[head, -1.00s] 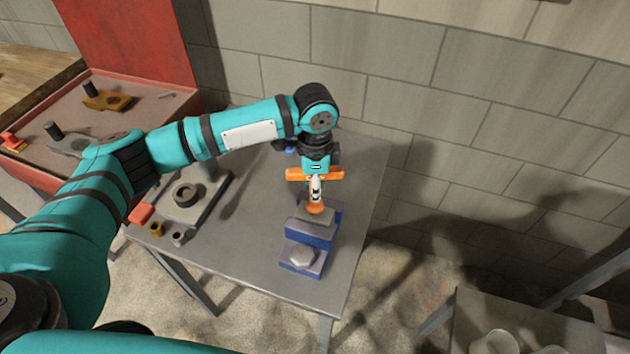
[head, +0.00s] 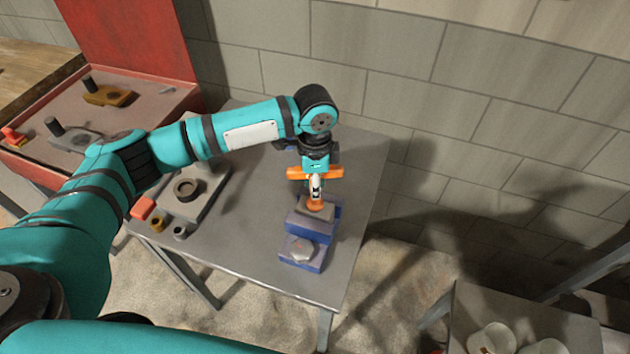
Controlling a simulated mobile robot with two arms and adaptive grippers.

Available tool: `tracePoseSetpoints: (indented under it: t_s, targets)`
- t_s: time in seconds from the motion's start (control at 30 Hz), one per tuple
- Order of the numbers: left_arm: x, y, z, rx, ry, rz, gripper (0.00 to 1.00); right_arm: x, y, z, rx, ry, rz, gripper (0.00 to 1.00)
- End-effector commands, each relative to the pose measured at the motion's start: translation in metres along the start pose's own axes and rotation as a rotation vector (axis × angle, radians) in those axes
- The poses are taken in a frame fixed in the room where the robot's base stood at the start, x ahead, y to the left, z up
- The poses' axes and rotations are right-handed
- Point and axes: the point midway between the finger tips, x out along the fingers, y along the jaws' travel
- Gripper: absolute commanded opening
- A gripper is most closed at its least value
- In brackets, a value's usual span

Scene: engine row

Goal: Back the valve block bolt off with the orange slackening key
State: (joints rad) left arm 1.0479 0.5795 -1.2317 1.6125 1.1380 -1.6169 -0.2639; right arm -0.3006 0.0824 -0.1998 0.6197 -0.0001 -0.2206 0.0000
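The orange slackening key (head: 316,200) stands upright with its crossbar at the top and its lower end at the upper step of the blue valve block (head: 297,225). The bolt under the key is hidden by the key's lower end. A grey hex head (head: 302,250) shows on the block's lower front step. My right gripper is not in view.
A grey plate with a dark ring (head: 187,190) lies left on the table (head: 250,255). Small red, brass and grey parts sit at its front edge. A red tray (head: 150,125) stands far left; white cups (head: 495,338) are at lower right.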

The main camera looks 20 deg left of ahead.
Motion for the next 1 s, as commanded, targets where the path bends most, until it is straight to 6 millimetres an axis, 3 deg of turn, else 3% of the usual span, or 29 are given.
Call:
tracePoseSetpoints:
  t_s: [0.5,1.0]
  targets:
    - [0.0,0.001,0.0,-0.006,0.0,0.001,0.0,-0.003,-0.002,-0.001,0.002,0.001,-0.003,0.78]
    - [-0.004,0.002,0.0,-0.38,-0.004,0.005,0.0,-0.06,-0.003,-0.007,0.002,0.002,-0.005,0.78]
